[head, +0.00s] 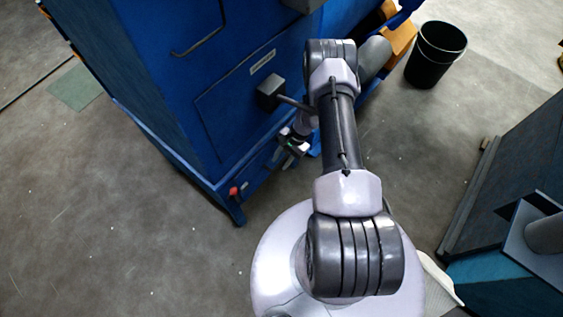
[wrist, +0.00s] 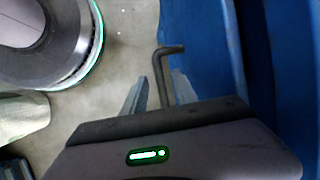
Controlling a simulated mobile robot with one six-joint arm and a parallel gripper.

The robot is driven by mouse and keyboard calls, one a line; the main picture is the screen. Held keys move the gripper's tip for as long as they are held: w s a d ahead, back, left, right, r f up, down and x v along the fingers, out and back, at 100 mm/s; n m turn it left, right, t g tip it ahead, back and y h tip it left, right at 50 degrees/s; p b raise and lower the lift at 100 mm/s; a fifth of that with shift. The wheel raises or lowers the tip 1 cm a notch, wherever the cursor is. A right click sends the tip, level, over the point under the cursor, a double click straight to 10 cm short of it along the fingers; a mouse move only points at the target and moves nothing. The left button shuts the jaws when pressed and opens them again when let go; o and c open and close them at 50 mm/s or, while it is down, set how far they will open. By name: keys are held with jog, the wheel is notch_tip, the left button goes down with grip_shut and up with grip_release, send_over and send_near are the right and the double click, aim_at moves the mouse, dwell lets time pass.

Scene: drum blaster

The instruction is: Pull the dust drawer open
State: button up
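The blue machine (head: 225,85) fills the upper left of the head view. My gripper (head: 291,152) is low beside its front face, small and partly behind my arm. In the wrist view, my gripper (wrist: 158,78) has its two grey fingers apart. A dark bent bar handle (wrist: 161,70) runs between the fingers, closer to the right one; I cannot tell if it touches. The bar's upper end bends right to a blue panel (wrist: 200,60). The dust drawer's outline is not clear, and in the head view this handle is hidden or too small to tell.
A red knob (head: 233,191) sits at the machine's lower corner. A dark block (head: 270,91) sticks out of the front panel. A black bin (head: 435,55) stands upper right, and a blue-grey structure (head: 510,165) at right.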

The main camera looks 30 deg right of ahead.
jog(key=shift+c, duration=0.2)
grip_shut()
dwell(1.3)
